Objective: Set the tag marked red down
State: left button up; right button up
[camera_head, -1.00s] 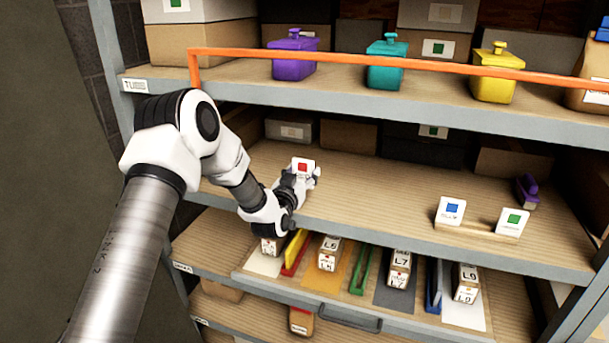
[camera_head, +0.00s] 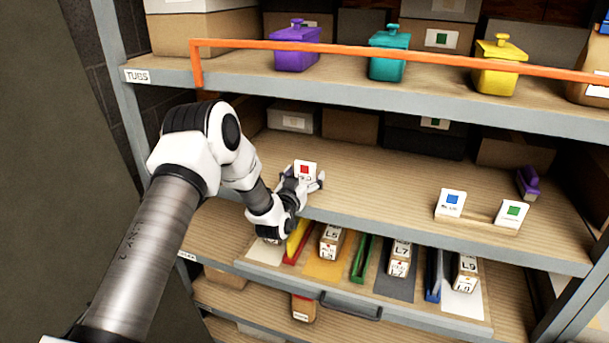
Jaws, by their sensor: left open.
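The white tag marked red (camera_head: 304,171) is upright at the left part of the middle shelf (camera_head: 370,190). My left gripper (camera_head: 306,184) is open around the tag's lower part, with a finger showing on its right. The gripper hides the tag's lower edge, so I cannot tell whether it touches the shelf. A tag marked blue (camera_head: 451,203) and a tag marked green (camera_head: 512,213) stand in a wooden holder (camera_head: 479,218) on the right of the same shelf. My right gripper is not in view.
An orange rail (camera_head: 400,55) runs along the upper shelf, with purple (camera_head: 296,50), teal (camera_head: 388,55) and yellow (camera_head: 499,68) tubs. A purple object (camera_head: 528,183) lies at the shelf's right. Below is a drawer (camera_head: 350,310) with labelled boxes and coloured dividers. The middle shelf's centre is clear.

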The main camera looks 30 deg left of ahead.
pick_arm(q)
jog(key=shift+r, duration=0.1)
jog(key=shift+r+p, duration=0.3)
jog(key=b+v, duration=0.3)
jog(key=v, duration=0.9)
jog(key=s+d+f+m+g+h, duration=0.15)
jog(key=s+d+f+g, duration=0.3)
jog(key=f, duration=0.55)
jog(key=s+d+f+g+h, duration=0.35)
jog(key=s+d+f, duration=0.2)
jog(key=f, duration=0.45)
jog(key=s+d+f+g, duration=0.2)
jog(key=s+f+g, duration=0.1)
jog(key=s, duration=0.5)
jog(key=s+d+f+g, duration=0.2)
jog(key=s+f+g, duration=0.2)
jog(key=s, duration=0.4)
jog(key=s+d+f+g, duration=0.3)
jog(key=s+f, duration=0.1)
jog(key=s, duration=0.5)
jog(key=shift+f+m+y, duration=0.3)
jog(key=shift+f+m, duration=0.05)
